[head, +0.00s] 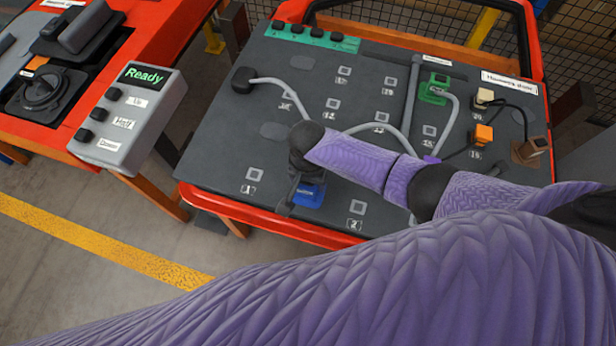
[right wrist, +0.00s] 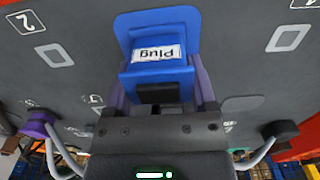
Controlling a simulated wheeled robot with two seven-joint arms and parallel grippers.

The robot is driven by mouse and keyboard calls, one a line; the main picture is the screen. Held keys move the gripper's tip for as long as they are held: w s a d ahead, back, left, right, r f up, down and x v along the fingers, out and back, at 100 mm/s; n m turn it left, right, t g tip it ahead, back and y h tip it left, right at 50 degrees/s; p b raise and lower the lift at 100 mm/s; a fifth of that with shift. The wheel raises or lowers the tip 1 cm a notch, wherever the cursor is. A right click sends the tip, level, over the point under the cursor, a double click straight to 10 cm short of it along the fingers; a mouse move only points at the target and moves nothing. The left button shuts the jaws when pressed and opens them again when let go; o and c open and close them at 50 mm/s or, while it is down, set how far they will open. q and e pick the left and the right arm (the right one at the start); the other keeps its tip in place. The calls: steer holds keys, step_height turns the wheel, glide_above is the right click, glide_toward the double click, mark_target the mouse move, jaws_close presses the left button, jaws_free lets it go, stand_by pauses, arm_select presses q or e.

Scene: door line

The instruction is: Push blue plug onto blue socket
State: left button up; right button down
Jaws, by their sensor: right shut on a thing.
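The blue plug (right wrist: 158,55), labelled "Plug", sits between the fingers of my right gripper (right wrist: 160,92), which is shut on it. Behind it in the right wrist view is a wider blue plate with rounded corners, which looks like the blue socket (right wrist: 124,24) on the dark board. The plug lines up with this plate; I cannot tell whether they touch or how deep the plug sits. In the head view, blue (head: 308,195) shows just below my right gripper (head: 303,178), near the board's front edge. The gripper and wrist hide part of it. My left gripper is not in view.
The dark board (head: 225,135) has a red frame and several numbered square marks. Pale cables cross it, with a black end (head: 243,80), a green connector (head: 436,88) and an orange block (head: 484,134). A grey "Ready" button box (head: 130,120) stands left, across a gap.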

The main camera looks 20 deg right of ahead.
stand_by(0.3)
jaws_free()
steer(key=shift+r, duration=0.1)
step_height(320, 180, up, 9)
steer(key=p, duration=0.4)
steer(key=shift+p, duration=0.4)
steer(key=shift+r, duration=0.3)
